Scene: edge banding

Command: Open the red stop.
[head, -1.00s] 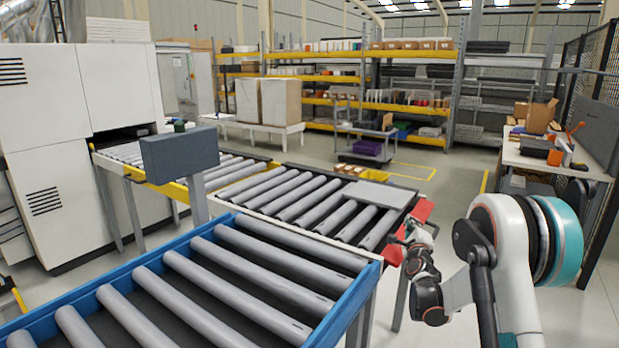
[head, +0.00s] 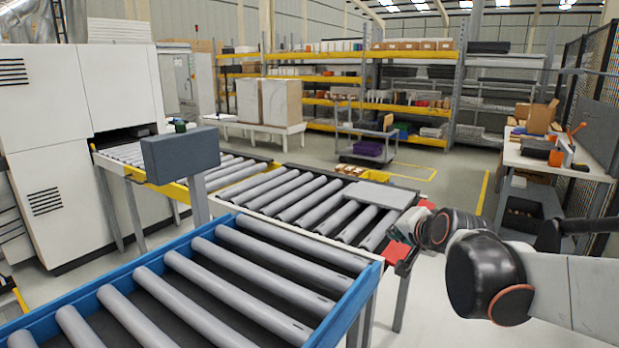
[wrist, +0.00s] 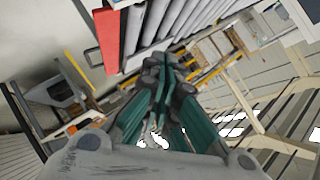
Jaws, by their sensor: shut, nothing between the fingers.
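The red stop (head: 397,253) is a flat red bar across the right end of the grey roller conveyor. In the head view my gripper (head: 402,229) covers its middle, so only its near end and a small far piece show. In the wrist view the red stop (wrist: 107,40) runs along the roller ends at upper left. My gripper's teal fingers (wrist: 165,72) are together and empty there, to the right of the bar and apart from it in the picture. I cannot tell whether the gripper touches the stop.
A grey panel (head: 381,194) lies on the rollers by the stop. A blue-framed roller conveyor (head: 345,290) stands in front, with a grey box on a post (head: 180,155) beside it. A workbench (head: 548,160) stands at the right by a mesh fence. Open floor lies behind the stop.

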